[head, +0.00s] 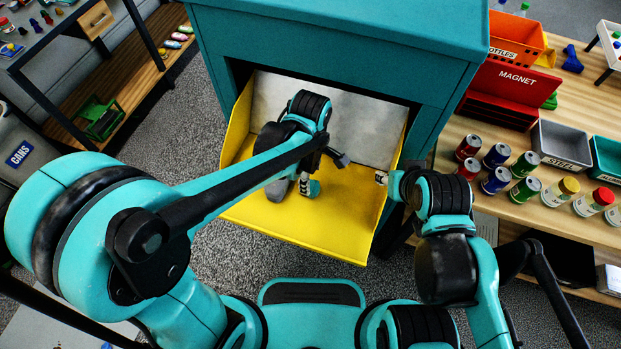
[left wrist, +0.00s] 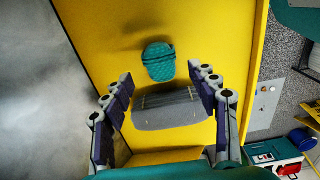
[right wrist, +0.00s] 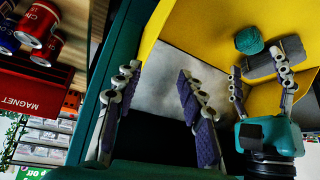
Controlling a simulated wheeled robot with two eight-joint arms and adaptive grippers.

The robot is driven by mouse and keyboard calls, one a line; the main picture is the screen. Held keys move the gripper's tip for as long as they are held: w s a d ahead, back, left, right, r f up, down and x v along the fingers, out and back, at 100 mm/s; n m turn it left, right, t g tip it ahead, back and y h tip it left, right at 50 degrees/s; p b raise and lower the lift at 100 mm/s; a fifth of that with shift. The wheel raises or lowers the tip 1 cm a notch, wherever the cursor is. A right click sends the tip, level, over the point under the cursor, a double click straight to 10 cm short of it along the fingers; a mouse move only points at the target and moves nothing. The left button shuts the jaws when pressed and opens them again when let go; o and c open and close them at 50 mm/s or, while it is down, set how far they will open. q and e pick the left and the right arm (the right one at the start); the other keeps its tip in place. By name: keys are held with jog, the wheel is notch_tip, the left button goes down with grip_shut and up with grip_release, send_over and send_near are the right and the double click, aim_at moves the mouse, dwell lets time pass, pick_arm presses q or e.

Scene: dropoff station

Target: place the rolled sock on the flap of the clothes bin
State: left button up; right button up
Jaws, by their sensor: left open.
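The clothes bin (head: 335,35) is teal, with a yellow flap (head: 340,220) tilted out at its front. A teal knitted roll (left wrist: 158,61) and a grey rolled cloth (left wrist: 170,112) lie close together on the flap; I cannot tell for sure which is the rolled sock. My left gripper (left wrist: 160,76) is open, its fingers spread either side of the grey cloth, the teal roll just beyond the tips. In the right wrist view the teal roll (right wrist: 249,40) and grey cloth (right wrist: 272,60) show beside that gripper. My right gripper (right wrist: 158,73) is open and empty beside the flap's right edge.
Right of the bin, a wooden table holds several cans (head: 496,180), jars (head: 593,201), a red magnet bin (head: 505,92), a grey steel bin (head: 562,145) and an orange bottles bin (head: 517,40). A shelf (head: 150,65) stands left. The flap's front part is bare.

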pick_arm(q)
notch_tip(320, 180, up, 7)
jog(key=p, duration=0.2)
jog(key=s+a+r+m+t, duration=0.2)
jog(key=a+m+t, duration=0.1)
jog(key=a+m, duration=0.4)
jog(key=s+a+r+m+t, duration=0.3)
jog(key=a+m, duration=0.4)
jog(key=a, duration=0.3)
jog(key=shift+s+t, duration=0.25)
jog(key=shift+t, duration=0.35)
